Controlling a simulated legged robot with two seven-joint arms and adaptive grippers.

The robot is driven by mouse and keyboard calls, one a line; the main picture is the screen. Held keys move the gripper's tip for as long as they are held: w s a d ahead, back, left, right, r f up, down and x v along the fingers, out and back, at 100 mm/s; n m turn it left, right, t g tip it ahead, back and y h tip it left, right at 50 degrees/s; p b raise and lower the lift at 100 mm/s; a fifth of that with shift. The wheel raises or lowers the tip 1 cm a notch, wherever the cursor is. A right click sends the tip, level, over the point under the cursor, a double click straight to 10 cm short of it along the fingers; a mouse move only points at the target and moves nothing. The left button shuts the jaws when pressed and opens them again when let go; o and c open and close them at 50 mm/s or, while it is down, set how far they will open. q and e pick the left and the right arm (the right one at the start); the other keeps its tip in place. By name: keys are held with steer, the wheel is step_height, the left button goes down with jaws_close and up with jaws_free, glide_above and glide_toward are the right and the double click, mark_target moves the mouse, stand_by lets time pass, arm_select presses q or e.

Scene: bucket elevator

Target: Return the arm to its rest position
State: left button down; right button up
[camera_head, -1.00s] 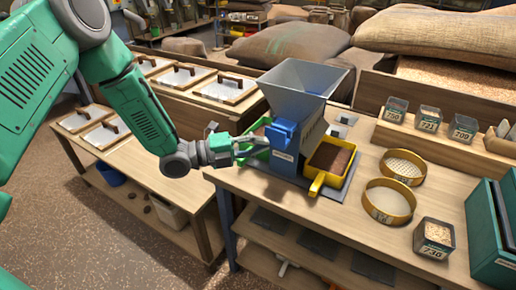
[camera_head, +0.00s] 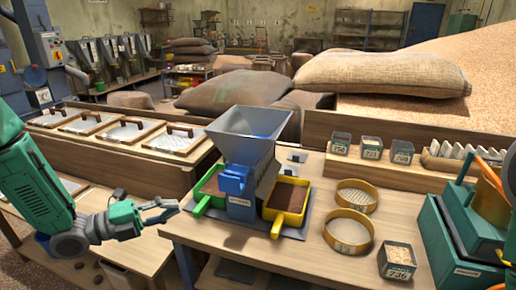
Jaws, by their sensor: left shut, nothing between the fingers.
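My left arm comes in from the left edge, green with grey joints. My left gripper (camera_head: 164,209) is shut and empty, in front of the low wooden bins and left of the work table (camera_head: 185,232). It is apart from the blue mill (camera_head: 238,185) with its grey hopper (camera_head: 249,133). A green tray (camera_head: 207,190) sits at the mill's left side and a yellow tray (camera_head: 287,202) at its right, both with brown material in them. My right gripper is not in view.
Two yellow sieves (camera_head: 348,230), a sample box marked 736 (camera_head: 398,262) and a green machine (camera_head: 462,245) stand on the right. Lidded bins (camera_head: 125,134) line the left. Sacks (camera_head: 382,74) lie behind. Open floor shows at the lower left.

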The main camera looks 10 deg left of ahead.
arm_select(q)
steer(key=s+d+f+n+g+y+b, duration=0.1)
steer(key=s+d+f+n+y, duration=0.15)
steer(key=f+n, duration=0.3)
steer(key=s+d+f+n+g+y+b, duration=0.1)
steer(key=s+f+n+y, duration=0.2)
steer(key=f, duration=0.4)
steer(key=s+d+f+n+g+y+b, duration=0.1)
steer(key=d+f+n+y, duration=0.1)
steer(key=f+n, duration=0.4)
steer(key=s+a+f+n+g+y+b, duration=0.1)
steer(key=s+f+n+g+y, duration=0.2)
steer(key=s, duration=0.7)
steer(key=s+a+f+n+g+y+b, duration=0.1)
steer(key=s+f+n+g+y, duration=0.2)
steer(key=s+n, duration=0.7)
step_height(320, 180, down, 5)
steer(key=shift+s+r+g, duration=0.15)
steer(key=shift+s+g, duration=0.6)
steer(key=shift+g, duration=0.25)
steer(key=shift+w+d, duration=0.15)
